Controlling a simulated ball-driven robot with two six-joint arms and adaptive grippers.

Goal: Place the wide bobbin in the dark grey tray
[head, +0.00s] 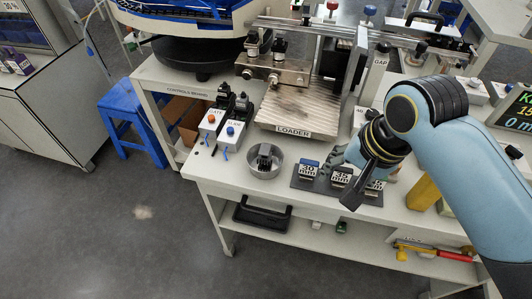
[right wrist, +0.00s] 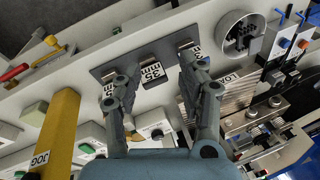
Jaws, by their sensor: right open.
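My right gripper (head: 347,180) is over the bench, just above a dark grey plate (head: 303,182) with several blocks labelled in mm. In the right wrist view its two fingers (right wrist: 156,75) are spread, with nothing held between them. The 35 mm label (right wrist: 151,71) shows between the fingers, on the plate (right wrist: 105,70). In the head view the gripper partly hides the plate's right side. A round grey cup (head: 251,168) with a dark piece inside stands left of the plate. I cannot tell which thing is the wide bobbin or which is the dark grey tray. My left gripper is out of view.
A yellow block (head: 423,194) stands to the right. A black tray (head: 262,218) lies on the lower shelf. A blue stool (head: 133,120) is at the left.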

